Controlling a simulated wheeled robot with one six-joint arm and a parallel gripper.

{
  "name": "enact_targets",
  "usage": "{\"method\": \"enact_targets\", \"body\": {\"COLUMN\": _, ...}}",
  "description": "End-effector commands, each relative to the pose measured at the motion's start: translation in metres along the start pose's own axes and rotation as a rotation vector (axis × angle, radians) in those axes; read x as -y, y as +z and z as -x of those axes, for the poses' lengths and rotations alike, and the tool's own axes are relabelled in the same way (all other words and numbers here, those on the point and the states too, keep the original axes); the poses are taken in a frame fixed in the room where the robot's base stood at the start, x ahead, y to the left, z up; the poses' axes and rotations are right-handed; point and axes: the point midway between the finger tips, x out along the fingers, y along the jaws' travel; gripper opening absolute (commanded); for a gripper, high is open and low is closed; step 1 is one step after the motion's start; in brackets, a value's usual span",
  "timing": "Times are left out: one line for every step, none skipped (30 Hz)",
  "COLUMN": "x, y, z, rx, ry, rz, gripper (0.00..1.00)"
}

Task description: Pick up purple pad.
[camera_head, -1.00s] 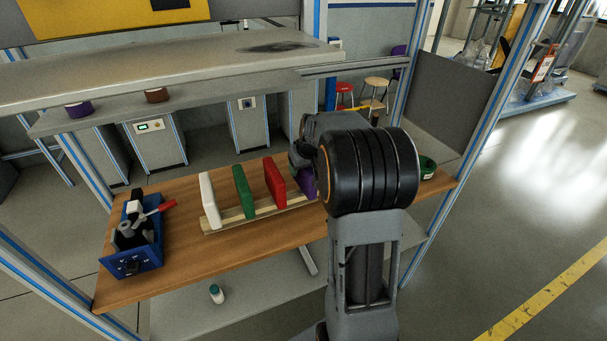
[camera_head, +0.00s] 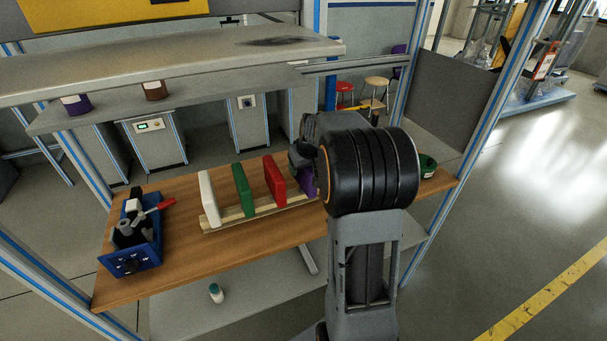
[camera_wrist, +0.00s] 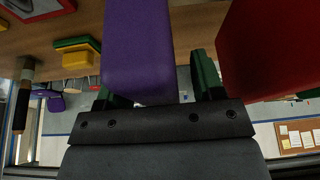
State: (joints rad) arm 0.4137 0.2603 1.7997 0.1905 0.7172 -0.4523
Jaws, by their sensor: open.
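The purple pad (camera_head: 308,180) stands upright at the right end of a wooden rack (camera_head: 240,219) on the table. My arm hides much of it in the head view. In the wrist view the purple pad (camera_wrist: 138,45) lies between the two green fingers of my gripper (camera_wrist: 157,84). The gripper is open, with one finger on each side of the pad. The right finger is in the gap between the purple pad and the red pad (camera_wrist: 270,45). I cannot tell whether either finger touches the purple pad.
The red pad (camera_head: 274,181), green pad (camera_head: 243,191) and white pad (camera_head: 209,199) stand in the same rack to the left. A blue tool box (camera_head: 135,259) sits at the table's left end. A grey shelf (camera_head: 170,66) overhangs behind. A green roll (camera_head: 427,166) lies at the right.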

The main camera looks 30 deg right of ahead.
Motion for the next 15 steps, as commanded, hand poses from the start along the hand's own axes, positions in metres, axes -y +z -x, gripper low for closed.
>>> {"method": "enact_targets", "body": {"x": 0.0, "y": -0.0001, "z": 0.0003, "rx": 0.0, "ry": 0.0, "rz": 0.0, "gripper": 0.62}}
{"method": "enact_targets", "body": {"x": 0.0, "y": -0.0001, "z": 0.0003, "rx": 0.0, "ry": 0.0, "rz": 0.0, "gripper": 0.62}}
{"method": "enact_targets", "body": {"x": 0.0, "y": -0.0001, "z": 0.0003, "rx": 0.0, "ry": 0.0, "rz": 0.0, "gripper": 0.62}}
{"method": "enact_targets", "body": {"x": 0.0, "y": -0.0001, "z": 0.0002, "rx": 0.0, "ry": 0.0, "rz": 0.0, "gripper": 0.62}}
{"method": "enact_targets", "body": {"x": 0.0, "y": -0.0001, "z": 0.0002, "rx": 0.0, "ry": 0.0, "rz": 0.0, "gripper": 0.6}}
{"method": "enact_targets", "body": {"x": 0.0, "y": -0.0001, "z": 0.0002, "rx": 0.0, "ry": 0.0, "rz": 0.0, "gripper": 0.56}}
{"method": "enact_targets", "body": {"x": 0.0, "y": -0.0001, "z": 0.0002, "rx": 0.0, "ry": 0.0, "rz": 0.0, "gripper": 0.53}}
{"method": "enact_targets", "body": {"x": 0.0, "y": -0.0001, "z": 0.0002, "rx": 0.0, "ry": 0.0, "rz": 0.0, "gripper": 0.5}}
{"method": "enact_targets", "body": {"x": 0.0, "y": -0.0001, "z": 0.0002, "rx": 0.0, "ry": 0.0, "rz": 0.0, "gripper": 0.46}}
{"method": "enact_targets", "body": {"x": 0.0, "y": -0.0001, "z": 0.0002, "rx": 0.0, "ry": 0.0, "rz": 0.0, "gripper": 0.43}}
{"method": "enact_targets", "body": {"x": 0.0, "y": -0.0001, "z": 0.0002, "rx": 0.0, "ry": 0.0, "rz": 0.0, "gripper": 0.41}}
{"method": "enact_targets", "body": {"x": 0.0, "y": -0.0001, "z": 0.0002, "rx": 0.0, "ry": 0.0, "rz": 0.0, "gripper": 0.37}}
{"method": "enact_targets", "body": {"x": 0.0, "y": -0.0001, "z": 0.0002, "rx": 0.0, "ry": 0.0, "rz": 0.0, "gripper": 0.34}}
{"method": "enact_targets", "body": {"x": 0.0, "y": 0.0, "z": 0.0002, "rx": 0.0, "ry": 0.0, "rz": 0.0, "gripper": 0.31}}
{"method": "enact_targets", "body": {"x": 0.0, "y": -0.0001, "z": 0.0002, "rx": 0.0, "ry": 0.0, "rz": 0.0, "gripper": 0.27}}
